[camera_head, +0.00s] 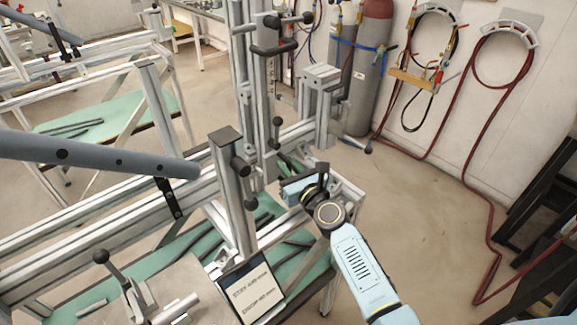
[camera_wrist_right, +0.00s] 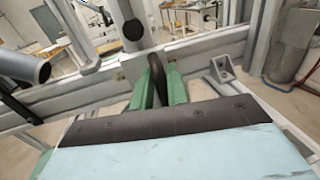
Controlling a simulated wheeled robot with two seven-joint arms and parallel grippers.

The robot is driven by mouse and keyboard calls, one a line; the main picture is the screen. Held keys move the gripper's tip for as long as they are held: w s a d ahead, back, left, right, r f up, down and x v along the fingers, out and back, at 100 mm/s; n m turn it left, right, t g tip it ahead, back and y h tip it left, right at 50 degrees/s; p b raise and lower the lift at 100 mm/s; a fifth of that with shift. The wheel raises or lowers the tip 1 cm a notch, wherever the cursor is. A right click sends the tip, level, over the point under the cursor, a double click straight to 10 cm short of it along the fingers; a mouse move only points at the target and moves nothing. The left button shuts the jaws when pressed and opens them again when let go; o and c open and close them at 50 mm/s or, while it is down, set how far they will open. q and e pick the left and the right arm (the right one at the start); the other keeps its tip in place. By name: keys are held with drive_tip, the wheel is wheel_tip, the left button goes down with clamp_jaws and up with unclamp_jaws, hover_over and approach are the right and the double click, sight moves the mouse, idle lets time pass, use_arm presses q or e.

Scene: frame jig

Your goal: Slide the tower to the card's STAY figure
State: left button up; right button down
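The tower (camera_head: 258,90) is a tall grey metal upright with black knobs and clamps, standing on the jig's long rail; its lower part shows ahead of the fingers in the wrist view (camera_wrist_right: 122,12). My right gripper (camera_wrist_right: 160,90) has green fingers on both sides of a black handle (camera_wrist_right: 157,68), which fills the gap between them. In the head view my right gripper (camera_head: 287,163) is beside the tower's foot. The card (camera_head: 251,290) is a dark-edged panel with STAY and another line; its figures are too small to read. My left gripper is out of view.
A nearer grey post (camera_head: 232,195) with black knobs stands in front of the tower. A blue-grey tube (camera_head: 100,158) crosses from the left above the rail (camera_head: 95,215). A green shelf (camera_head: 285,270) holds dark bars below.

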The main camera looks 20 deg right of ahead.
drive_tip(key=shift+d, duration=0.25)
drive_tip(key=shift+w+d+r, duration=0.15)
drive_tip(key=shift+w+d, duration=0.2)
drive_tip(key=shift+d, duration=0.4)
drive_tip(key=c, duration=1.6)
unclamp_jaws()
drive_tip(key=shift+o, duration=0.2)
drive_tip(key=shift+a, duration=0.1)
drive_tip(key=shift+s, duration=0.15)
drive_tip(key=s+d, duration=0.1)
drive_tip(key=s, duration=1.2)
drive_tip(key=shift+d, duration=0.3)
